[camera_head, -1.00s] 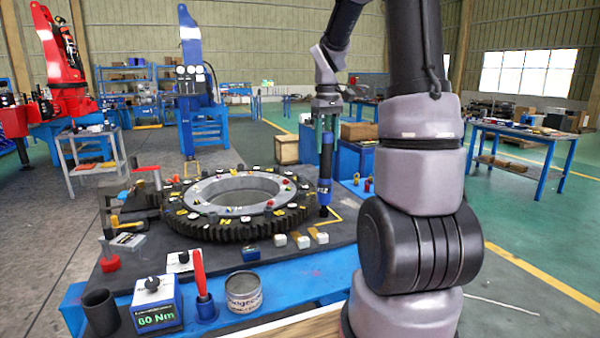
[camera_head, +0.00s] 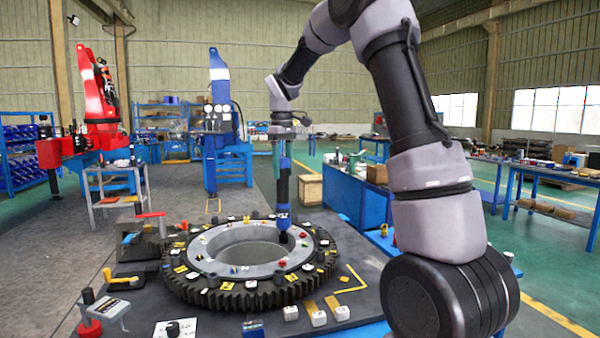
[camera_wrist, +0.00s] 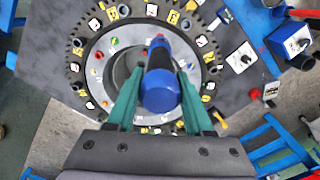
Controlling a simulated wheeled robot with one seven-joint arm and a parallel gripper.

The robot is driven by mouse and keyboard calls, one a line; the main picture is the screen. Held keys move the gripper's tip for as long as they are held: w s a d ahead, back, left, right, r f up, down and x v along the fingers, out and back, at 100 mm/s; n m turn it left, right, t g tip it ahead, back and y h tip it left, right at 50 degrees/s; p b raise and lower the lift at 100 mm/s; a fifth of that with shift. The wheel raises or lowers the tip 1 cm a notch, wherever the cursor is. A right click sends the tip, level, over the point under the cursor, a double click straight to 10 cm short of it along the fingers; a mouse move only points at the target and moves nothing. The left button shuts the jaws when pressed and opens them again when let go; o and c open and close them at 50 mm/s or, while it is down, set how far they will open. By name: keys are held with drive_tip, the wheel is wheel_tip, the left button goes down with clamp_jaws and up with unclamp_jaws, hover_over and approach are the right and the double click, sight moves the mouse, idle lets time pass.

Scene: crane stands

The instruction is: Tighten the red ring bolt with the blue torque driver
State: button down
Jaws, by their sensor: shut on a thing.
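My gripper (camera_head: 283,138) is shut on the blue torque driver (camera_head: 283,188) and holds it upright, tip down. In the wrist view my green fingers (camera_wrist: 158,92) stand either side of the driver's round blue end (camera_wrist: 160,92). The driver's dark tip is over the right back part of the pale inner ring of the large gear (camera_head: 235,299). A red bolt (camera_head: 304,235) shows on this ring, just right of the tip. I cannot tell whether the tip touches anything. The driver hides part of the ring in the wrist view.
Coloured bolts and yellow and white tags crowd the gear. Small blocks (camera_head: 319,318) stand along its front. A red-handled tool (camera_head: 150,215) and a clamp (camera_head: 104,312) stand at the left. A blue cabinet (camera_head: 344,192) stands behind right.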

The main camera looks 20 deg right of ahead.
sight(282, 193)
drive_tip(key=shift+w+a+r, duration=0.1)
drive_tip(key=shift+w+a, duration=0.15)
drive_tip(key=shift+f, duration=4.05)
idle(1.9)
